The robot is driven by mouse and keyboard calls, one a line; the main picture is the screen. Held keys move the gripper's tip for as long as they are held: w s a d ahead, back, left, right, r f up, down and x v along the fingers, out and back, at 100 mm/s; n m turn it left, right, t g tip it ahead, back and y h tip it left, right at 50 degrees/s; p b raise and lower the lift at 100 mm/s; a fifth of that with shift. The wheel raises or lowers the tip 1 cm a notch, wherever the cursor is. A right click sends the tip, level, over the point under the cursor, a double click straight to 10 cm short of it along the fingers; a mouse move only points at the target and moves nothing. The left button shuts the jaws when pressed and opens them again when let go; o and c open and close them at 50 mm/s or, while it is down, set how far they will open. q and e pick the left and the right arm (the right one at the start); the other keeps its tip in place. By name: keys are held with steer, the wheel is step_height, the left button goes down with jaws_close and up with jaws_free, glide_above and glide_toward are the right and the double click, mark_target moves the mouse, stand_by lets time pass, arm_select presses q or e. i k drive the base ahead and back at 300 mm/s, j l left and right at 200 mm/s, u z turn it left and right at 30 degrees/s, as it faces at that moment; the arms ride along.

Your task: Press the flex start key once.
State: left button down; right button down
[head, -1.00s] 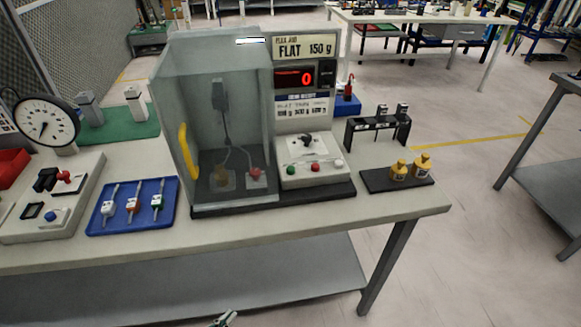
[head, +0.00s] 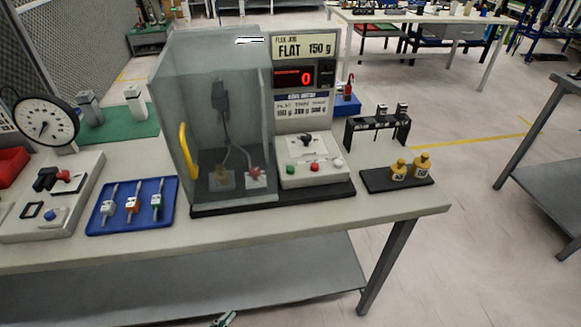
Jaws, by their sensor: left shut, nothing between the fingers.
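The flex tester stands on the bench, with a clear enclosure (head: 165,95) with a yellow handle (head: 184,150) on its left. Its sign (head: 306,46) reads FLAT 150 g and its red display (head: 293,78) shows 0. On its sloped control panel (head: 305,152) are a dark knob (head: 307,140), a green key (head: 291,169), a red key (head: 315,167) and a white key (head: 338,162). Their labels are too small to read. My left gripper (head: 224,319) shows only as a tip at the bottom edge, shut and empty, well below the keys. My right gripper is out of view.
A blue tray (head: 120,228) with small tools and a grey box with a red knob (head: 63,176) lie left of the tester. A dark tray (head: 375,186) with brass weights and a black rack (head: 357,138) stand right. The bench's front edge is clear.

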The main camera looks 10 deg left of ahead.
mark_target(289, 169)
steer(key=k+l, duration=0.1)
steer(key=l, duration=0.4)
steer(key=k+l, duration=0.1)
steer(key=l, duration=0.4)
steer(key=l+u, duration=0.1)
steer(key=l, duration=0.4)
steer(key=k+l, duration=0.2)
steer(key=l, duration=0.25)
